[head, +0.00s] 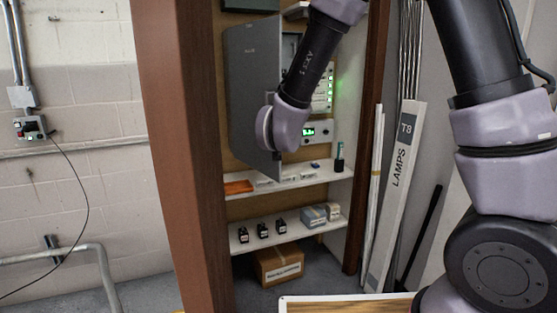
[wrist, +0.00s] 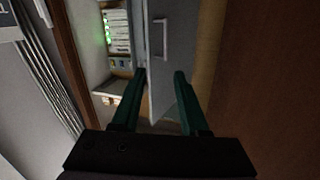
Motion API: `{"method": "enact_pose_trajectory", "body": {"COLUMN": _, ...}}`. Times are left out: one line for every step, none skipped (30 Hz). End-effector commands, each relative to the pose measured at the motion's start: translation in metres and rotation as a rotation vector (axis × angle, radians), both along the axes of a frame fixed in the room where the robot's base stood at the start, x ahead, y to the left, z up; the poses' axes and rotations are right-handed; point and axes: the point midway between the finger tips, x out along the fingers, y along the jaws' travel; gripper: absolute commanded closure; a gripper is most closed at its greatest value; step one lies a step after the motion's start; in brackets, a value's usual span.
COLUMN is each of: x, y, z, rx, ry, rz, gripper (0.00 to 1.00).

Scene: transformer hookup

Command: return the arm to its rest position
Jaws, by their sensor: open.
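My arm reaches from the upper right into the wooden cupboard in the head view, and its lilac wrist links are in front of the grey metal door (head: 250,70). My gripper (wrist: 160,74) shows in the wrist view with two dark green fingers spread apart and nothing between them. The grey door (wrist: 163,85) with its bar handle (wrist: 160,38) is beyond the fingertips; I cannot tell whether they touch it. In the head view the fingers are hidden behind my wrist.
Brown posts (head: 170,150) frame the cupboard. Its upper shelf (head: 290,181) and lower shelf (head: 285,235) hold small parts. A cardboard box (head: 279,264) is on the floor below. A tall lamp carton (head: 396,200) and thin rods stand at right. A pipe rail (head: 75,250) is at left.

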Motion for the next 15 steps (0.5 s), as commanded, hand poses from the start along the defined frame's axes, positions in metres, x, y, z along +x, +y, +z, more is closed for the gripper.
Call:
{"method": "enact_pose_trajectory", "body": {"x": 0.002, "y": -0.005, "z": 0.005, "rx": 0.019, "ry": 0.009, "rz": 0.000, "gripper": 0.56}}
{"method": "enact_pose_trajectory", "body": {"x": 0.003, "y": -0.008, "z": 0.008, "rx": 0.030, "ry": 0.019, "rz": 0.002, "gripper": 0.56}}
{"method": "enact_pose_trajectory", "body": {"x": 0.005, "y": -0.012, "z": 0.011, "rx": 0.045, "ry": 0.032, "rz": 0.005, "gripper": 0.56}}
{"method": "enact_pose_trajectory", "body": {"x": 0.006, "y": -0.016, "z": 0.014, "rx": 0.060, "ry": 0.043, "rz": 0.007, "gripper": 0.56}}
{"method": "enact_pose_trajectory", "body": {"x": 0.007, "y": -0.019, "z": 0.016, "rx": 0.072, "ry": 0.055, "rz": 0.011, "gripper": 0.56}}
{"method": "enact_pose_trajectory", "body": {"x": 0.008, "y": -0.024, "z": 0.020, "rx": 0.092, "ry": 0.072, "rz": 0.015, "gripper": 0.56}}
{"method": "enact_pose_trajectory", "body": {"x": 0.008, "y": -0.028, "z": 0.023, "rx": 0.106, "ry": 0.085, "rz": 0.018, "gripper": 0.56}}
{"method": "enact_pose_trajectory", "body": {"x": 0.009, "y": -0.032, "z": 0.026, "rx": 0.120, "ry": 0.099, "rz": 0.023, "gripper": 0.56}}
{"method": "enact_pose_trajectory", "body": {"x": 0.009, "y": -0.038, "z": 0.031, "rx": 0.140, "ry": 0.118, "rz": 0.029, "gripper": 0.56}}
{"method": "enact_pose_trajectory", "body": {"x": 0.009, "y": -0.043, "z": 0.034, "rx": 0.154, "ry": 0.134, "rz": 0.034, "gripper": 0.56}}
{"method": "enact_pose_trajectory", "body": {"x": 0.009, "y": -0.048, "z": 0.038, "rx": 0.169, "ry": 0.151, "rz": 0.040, "gripper": 0.56}}
{"method": "enact_pose_trajectory", "body": {"x": 0.007, "y": -0.056, "z": 0.044, "rx": 0.189, "ry": 0.177, "rz": 0.049, "gripper": 0.56}}
{"method": "enact_pose_trajectory", "body": {"x": 0.005, "y": -0.063, "z": 0.049, "rx": 0.206, "ry": 0.196, "rz": 0.055, "gripper": 0.56}}
{"method": "enact_pose_trajectory", "body": {"x": 0.003, "y": -0.071, "z": 0.054, "rx": 0.222, "ry": 0.219, "rz": 0.063, "gripper": 0.56}}
{"method": "enact_pose_trajectory", "body": {"x": -0.001, "y": -0.081, "z": 0.061, "rx": 0.242, "ry": 0.252, "rz": 0.074, "gripper": 0.56}}
